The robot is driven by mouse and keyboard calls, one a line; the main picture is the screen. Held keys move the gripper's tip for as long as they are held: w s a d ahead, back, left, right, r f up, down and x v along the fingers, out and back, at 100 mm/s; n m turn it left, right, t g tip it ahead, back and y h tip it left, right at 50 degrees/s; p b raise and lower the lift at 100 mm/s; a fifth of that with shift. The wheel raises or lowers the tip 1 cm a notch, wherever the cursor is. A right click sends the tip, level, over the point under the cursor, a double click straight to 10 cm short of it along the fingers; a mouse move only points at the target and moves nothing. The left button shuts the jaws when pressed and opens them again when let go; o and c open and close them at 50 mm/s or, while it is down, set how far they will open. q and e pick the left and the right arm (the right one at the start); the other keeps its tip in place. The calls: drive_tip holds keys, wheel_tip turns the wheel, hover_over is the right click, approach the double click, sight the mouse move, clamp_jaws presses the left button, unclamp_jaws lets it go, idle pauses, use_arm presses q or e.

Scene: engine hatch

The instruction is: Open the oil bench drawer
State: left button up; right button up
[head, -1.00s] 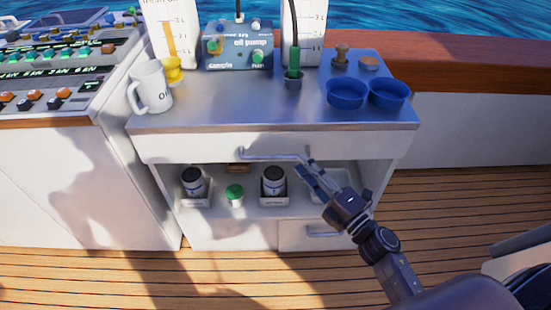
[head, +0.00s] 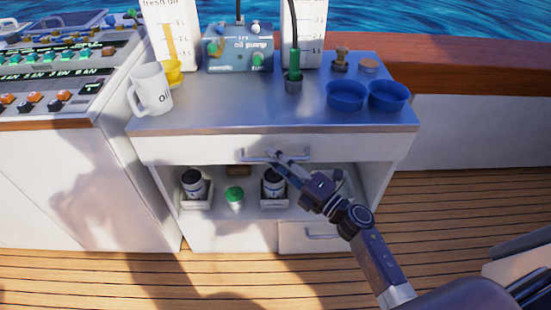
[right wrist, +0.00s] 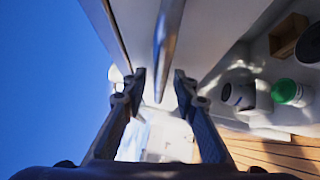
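The oil bench (head: 272,118) has a wide white drawer (head: 205,150) under its metal top, with its front flush and shut. A bar handle (head: 256,153) runs across the drawer front. My right gripper (head: 276,160) is at the middle of this handle in the head view, its fingers partly covering the bar. In the right wrist view the right gripper (right wrist: 160,82) is open, and the handle bar (right wrist: 169,40) runs into the gap between its two fingers. I cannot tell whether they touch the bar. My left gripper is not in view.
Below the drawer is an open shelf with dark-topped jars (head: 273,184) and a green-lidded jar (head: 234,195). A smaller drawer (head: 315,237) is lower right. The wooden deck in front is clear.

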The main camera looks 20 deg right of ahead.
drive_tip(key=shift+c, duration=0.5)
clamp_jaws()
drive_tip(key=shift+s+f, duration=0.1)
